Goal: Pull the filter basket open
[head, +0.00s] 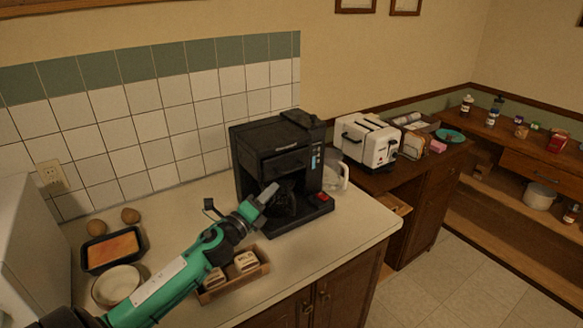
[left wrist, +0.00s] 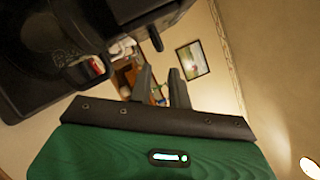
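The black coffee maker (head: 262,140) stands upright on the counter against the tiled wall. Its filter basket (head: 291,163) appears to be the dark front section below the top housing; it looks flush, but dark shading hides its edges. My left gripper (head: 268,194) is in front of the machine, below the basket's level, apart from it as far as I can tell. In the left wrist view, the two fingers of my left gripper (left wrist: 162,85) stand apart with nothing between them. The coffee maker (left wrist: 90,25) fills the upper left there, with a short black handle-like piece (left wrist: 155,38) beyond the fingers. My right gripper is out of view.
A small box with packets (head: 236,273) lies under my left arm. A glass jug (head: 336,176) and a white toaster (head: 368,140) stand right of the machine.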

